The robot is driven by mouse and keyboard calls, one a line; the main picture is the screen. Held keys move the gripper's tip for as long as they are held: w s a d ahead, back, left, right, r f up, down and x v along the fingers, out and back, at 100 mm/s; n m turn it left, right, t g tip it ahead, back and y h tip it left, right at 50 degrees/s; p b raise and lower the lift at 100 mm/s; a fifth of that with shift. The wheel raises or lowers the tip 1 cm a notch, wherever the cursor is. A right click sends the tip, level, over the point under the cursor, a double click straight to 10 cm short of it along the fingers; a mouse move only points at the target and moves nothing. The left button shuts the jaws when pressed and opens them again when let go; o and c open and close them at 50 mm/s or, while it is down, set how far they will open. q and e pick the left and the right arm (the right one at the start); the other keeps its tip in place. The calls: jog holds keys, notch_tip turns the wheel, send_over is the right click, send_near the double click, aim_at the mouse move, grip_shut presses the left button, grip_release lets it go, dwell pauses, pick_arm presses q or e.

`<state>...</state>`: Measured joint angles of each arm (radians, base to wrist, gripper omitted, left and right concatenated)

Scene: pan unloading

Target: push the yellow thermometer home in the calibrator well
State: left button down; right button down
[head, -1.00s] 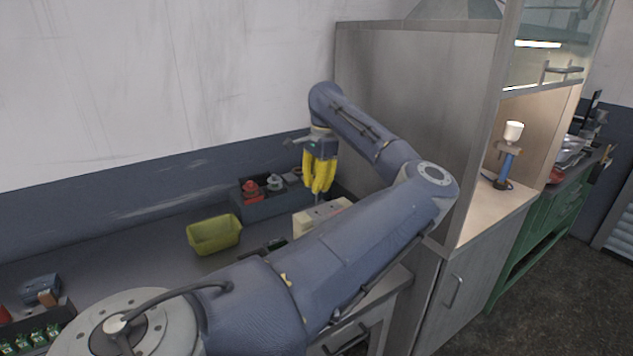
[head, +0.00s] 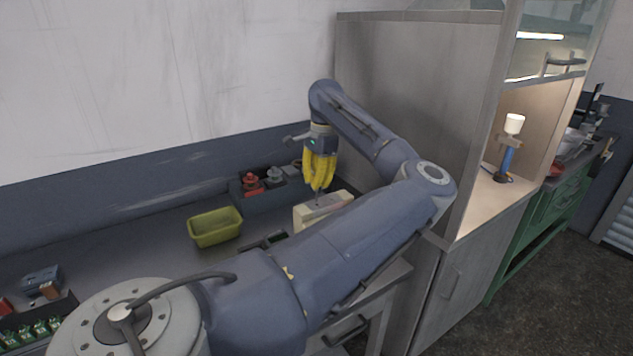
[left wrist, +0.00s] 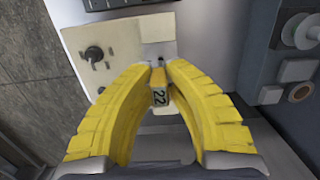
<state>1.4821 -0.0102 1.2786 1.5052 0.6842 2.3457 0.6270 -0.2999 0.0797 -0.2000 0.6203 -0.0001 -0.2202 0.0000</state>
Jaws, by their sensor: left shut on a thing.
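My left gripper (head: 318,186) points down over the cream calibrator block (head: 304,217), at the back of the bench. Its yellow fingers are shut on the yellow thermometer, whose yellow head with a "22" label (left wrist: 158,97) shows between the fingertips in the left wrist view. A thin grey stem shows below the fingertips in the head view, reaching down to the calibrator's top. The calibrator's top (left wrist: 118,38) also shows in the left wrist view, with a dark knob. The fingers hide the well mouth, so I cannot tell how deep the stem sits. My right gripper is out of view.
A yellow-green bin (head: 215,227) stands left of the calibrator. A dark box with red and grey knobs (head: 252,184) is behind it. A tall grey cabinet side (head: 400,95) rises close on the right.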

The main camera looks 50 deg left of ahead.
aim_at(316, 202)
pick_arm(q)
jog(key=shift+f, duration=3.1)
dwell(2.4)
jog(key=c, duration=1.3)
grip_release()
jog(key=shift+c, duration=0.2)
jog(key=shift+r, duration=0.1)
jog(key=r, duration=0.3)
jog(key=w+r, duration=0.1)
jog(key=r, duration=0.6)
jog(key=shift+w+d+r, duration=0.1)
jog(key=shift+w+r, duration=0.05)
jog(key=shift+r, duration=0.75)
